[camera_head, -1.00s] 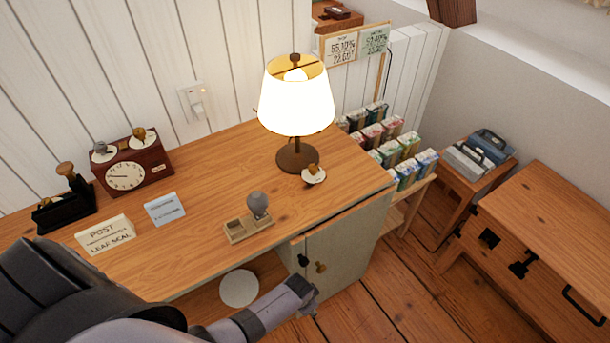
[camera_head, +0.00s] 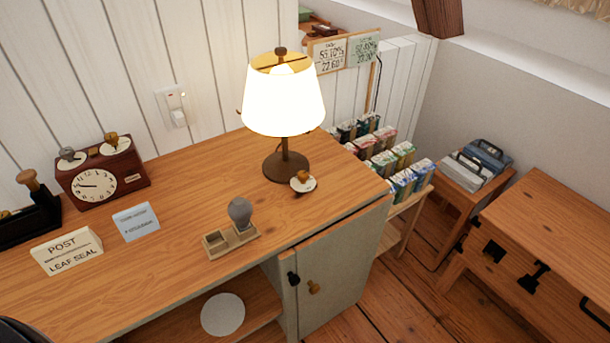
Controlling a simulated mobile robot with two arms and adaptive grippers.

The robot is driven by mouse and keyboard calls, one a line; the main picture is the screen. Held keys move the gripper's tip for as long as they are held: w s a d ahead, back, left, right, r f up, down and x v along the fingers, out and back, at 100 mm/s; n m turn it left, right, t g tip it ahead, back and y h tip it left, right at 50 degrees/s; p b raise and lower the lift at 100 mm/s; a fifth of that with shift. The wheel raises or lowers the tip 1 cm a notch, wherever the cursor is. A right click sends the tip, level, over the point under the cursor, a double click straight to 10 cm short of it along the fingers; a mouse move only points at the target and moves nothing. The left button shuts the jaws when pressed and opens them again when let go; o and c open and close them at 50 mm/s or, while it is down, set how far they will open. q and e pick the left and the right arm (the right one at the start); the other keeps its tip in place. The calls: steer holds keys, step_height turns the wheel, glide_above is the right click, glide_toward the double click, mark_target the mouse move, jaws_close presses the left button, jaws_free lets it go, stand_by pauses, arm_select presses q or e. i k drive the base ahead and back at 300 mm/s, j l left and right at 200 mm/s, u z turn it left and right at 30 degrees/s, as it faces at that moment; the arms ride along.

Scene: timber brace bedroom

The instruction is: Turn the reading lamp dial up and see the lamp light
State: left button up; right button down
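The reading lamp (camera_head: 283,100) stands at the back right of the wooden desk (camera_head: 190,270). Its shade glows bright and warm, so the lamp is lit. The lamp dial (camera_head: 303,182), a small white disc with a brass-coloured knob, sits at the front right of the lamp's round dark base. Neither of my grippers shows in the view. Only a dark piece of my arm is at the bottom left corner, well away from the dial.
A wooden clock (camera_head: 102,180), a dark stamp stand (camera_head: 30,215), two cards (camera_head: 68,250) and a small wooden tray with a grey-knobbed stamp (camera_head: 231,240) are on the desk. A cabinet door (camera_head: 340,265) is below. A crate of packets (camera_head: 385,150) and a chest (camera_head: 560,225) stand right.

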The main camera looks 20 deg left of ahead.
mark_target(303, 177)
steer(key=i+l, duration=0.35)
steer(key=l, duration=0.15)
steer(key=i+l+u, duration=0.1)
steer(key=i+l, duration=0.25)
steer(key=l, duration=0.15)
